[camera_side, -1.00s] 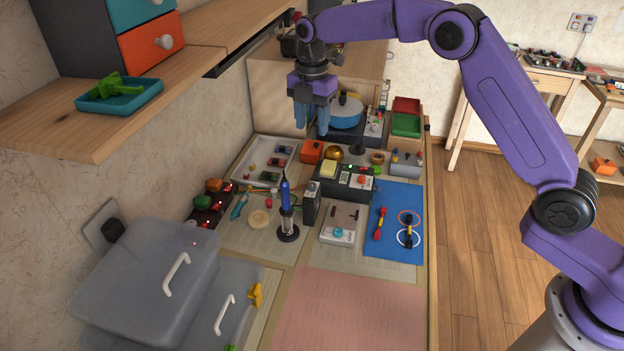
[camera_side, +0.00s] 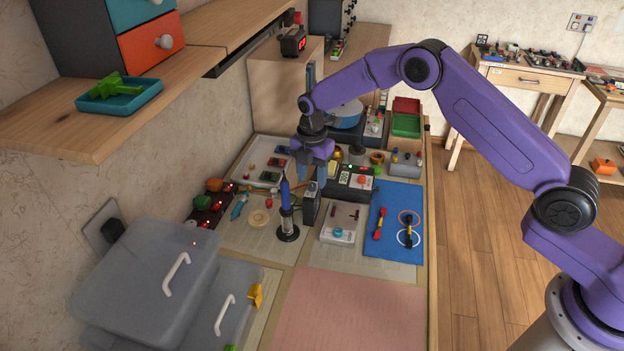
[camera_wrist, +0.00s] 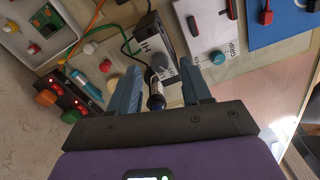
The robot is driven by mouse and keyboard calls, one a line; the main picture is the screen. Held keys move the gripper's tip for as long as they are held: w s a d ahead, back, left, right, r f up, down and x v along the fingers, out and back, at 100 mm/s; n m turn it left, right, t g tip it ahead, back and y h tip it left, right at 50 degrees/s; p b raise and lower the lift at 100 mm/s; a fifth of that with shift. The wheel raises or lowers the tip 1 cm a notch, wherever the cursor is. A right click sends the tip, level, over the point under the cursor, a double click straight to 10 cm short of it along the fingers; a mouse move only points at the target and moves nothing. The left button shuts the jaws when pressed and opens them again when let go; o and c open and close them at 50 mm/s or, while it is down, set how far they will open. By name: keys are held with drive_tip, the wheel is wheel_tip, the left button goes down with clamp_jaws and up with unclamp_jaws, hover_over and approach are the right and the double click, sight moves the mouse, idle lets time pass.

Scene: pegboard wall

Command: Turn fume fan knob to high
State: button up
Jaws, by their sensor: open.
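A small dark upright box (camera_side: 311,203) stands on the bench behind the soldering iron. In the wrist view its grey face (camera_wrist: 154,42) carries partly readable lettering that looks like "HI". A grey round knob (camera_wrist: 164,64) shows on that face; its exact setting is unclear. I cannot read a fume fan label. My gripper (camera_side: 313,176) is just above and behind the box in the side view, pointing down. In the wrist view the open, empty fingers (camera_wrist: 162,88) are spread, with the box and knob beyond the gap between them.
A blue soldering iron in a black stand (camera_side: 287,228) is close in front of the box. A white box with a teal knob (camera_side: 338,235) sits to the right, beside a blue mat (camera_side: 385,248). Cables and red-lit switches (camera_wrist: 68,92) lie left. The pink mat (camera_side: 350,310) is clear.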

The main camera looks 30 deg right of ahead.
drive_tip(key=shift+f, duration=0.85)
clamp_jaws()
